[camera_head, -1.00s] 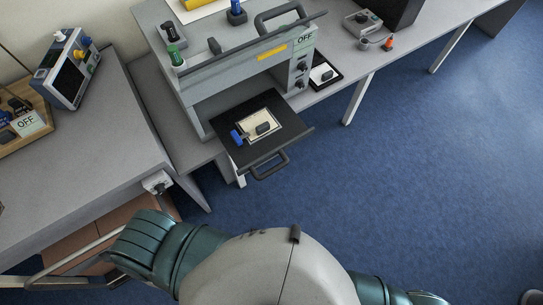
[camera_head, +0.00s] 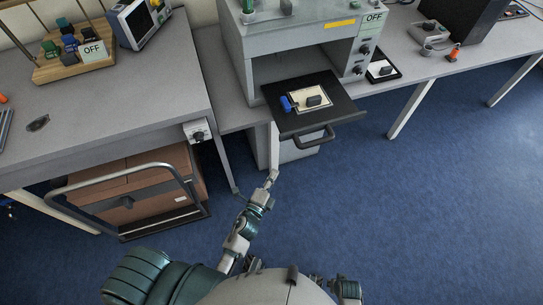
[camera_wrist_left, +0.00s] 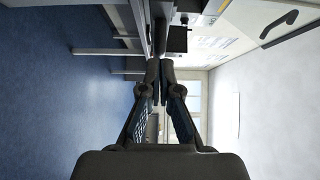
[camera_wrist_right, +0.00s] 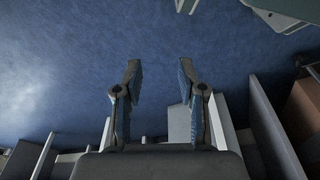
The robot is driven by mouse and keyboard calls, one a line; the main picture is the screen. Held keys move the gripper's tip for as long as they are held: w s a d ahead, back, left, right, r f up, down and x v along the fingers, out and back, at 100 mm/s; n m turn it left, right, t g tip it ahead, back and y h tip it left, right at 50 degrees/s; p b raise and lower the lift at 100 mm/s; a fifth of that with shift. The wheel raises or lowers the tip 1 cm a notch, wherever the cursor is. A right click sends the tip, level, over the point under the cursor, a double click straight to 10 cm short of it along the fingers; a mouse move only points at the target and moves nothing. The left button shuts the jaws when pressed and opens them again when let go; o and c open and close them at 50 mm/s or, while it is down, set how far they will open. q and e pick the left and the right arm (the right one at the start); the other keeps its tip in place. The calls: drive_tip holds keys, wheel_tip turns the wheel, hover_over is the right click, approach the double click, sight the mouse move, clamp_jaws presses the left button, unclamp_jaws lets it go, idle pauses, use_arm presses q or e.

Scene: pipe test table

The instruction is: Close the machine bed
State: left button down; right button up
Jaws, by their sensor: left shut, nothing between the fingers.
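The machine (camera_head: 290,38) stands on the far table with its dark bed (camera_head: 340,97) slid out of its front opening. A bar handle (camera_head: 318,141) is on the bed's front edge. A light plate with a dark block (camera_head: 313,100) and a blue part (camera_head: 287,103) lie on the bed. My left gripper (camera_head: 272,178) is below and left of the handle, apart from it. In the left wrist view its fingers (camera_wrist_left: 160,82) are shut and empty. My right gripper (camera_wrist_right: 157,80) is open and empty above the floor in the right wrist view; its fingers are not visible in the head view.
A grey table (camera_head: 120,110) on the left carries a wooden rack (camera_head: 75,65) and a monitor (camera_head: 135,22). A cart with brown boxes (camera_head: 130,195) stands under it. A small control box (camera_head: 430,32) is right of the machine. The blue floor is clear at right.

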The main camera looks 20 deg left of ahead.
use_arm(q)
approach(286, 138)
drive_tip(key=w+d, duration=0.2)
drive_tip(key=d, duration=0.1)
drive_tip(key=w, duration=0.1)
drive_tip(key=w+a, duration=0.1)
drive_tip(key=w, duration=0.1)
drive_tip(key=shift+w+a, duration=0.1)
drive_tip(key=shift+w, duration=0.15)
drive_tip(key=shift+w+a+f, duration=0.1)
drive_tip(key=shift+w+a, duration=0.2)
drive_tip(key=shift+a, duration=0.3)
use_arm(e)
drive_tip(key=shift+a+f, duration=0.15)
drive_tip(key=shift+f, duration=0.15)
use_arm(q)
drive_tip(key=shift+d, duration=0.15)
